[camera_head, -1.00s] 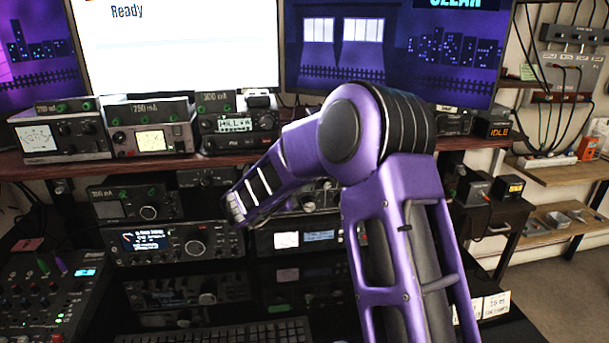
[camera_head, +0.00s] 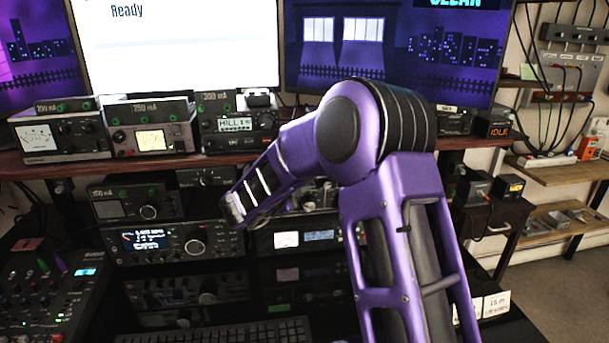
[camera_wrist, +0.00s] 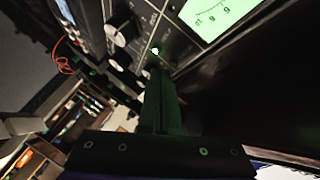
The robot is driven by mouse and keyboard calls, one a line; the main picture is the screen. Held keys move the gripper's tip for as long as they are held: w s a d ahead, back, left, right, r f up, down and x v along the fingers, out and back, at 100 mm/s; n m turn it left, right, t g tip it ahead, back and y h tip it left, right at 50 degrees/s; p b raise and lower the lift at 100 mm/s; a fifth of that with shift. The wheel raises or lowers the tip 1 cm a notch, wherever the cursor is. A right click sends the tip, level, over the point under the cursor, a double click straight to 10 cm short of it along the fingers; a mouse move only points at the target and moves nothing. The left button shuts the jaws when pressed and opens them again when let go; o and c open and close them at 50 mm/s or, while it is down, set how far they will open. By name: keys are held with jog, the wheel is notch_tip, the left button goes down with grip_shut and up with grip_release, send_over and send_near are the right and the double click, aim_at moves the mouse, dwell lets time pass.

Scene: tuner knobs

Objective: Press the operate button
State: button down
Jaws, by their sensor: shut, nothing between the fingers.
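In the wrist view, my gripper (camera_wrist: 160,82) shows as a dark green-tinted finger shape pointing at a device's front panel. It looks shut and empty. I cannot tell whether this is the operate button or an indicator light, and I see no readable operate label. Whether the tip touches the panel is unclear. In the head view, my purple forearm reaches left towards the radios, and my fingers cannot be made out there.
The panel near my fingers has a silver knob (camera_wrist: 122,32) and a lit green meter (camera_wrist: 212,14). In the head view, radios such as this one with a blue display (camera_head: 165,242) fill the shelves. The shelf edge (camera_head: 110,163) runs close to my forearm.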

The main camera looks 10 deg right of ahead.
jog(key=shift+s, duration=0.15)
jog(key=s, duration=0.6)
jog(key=shift+b, duration=0.3)
dwell(0.4)
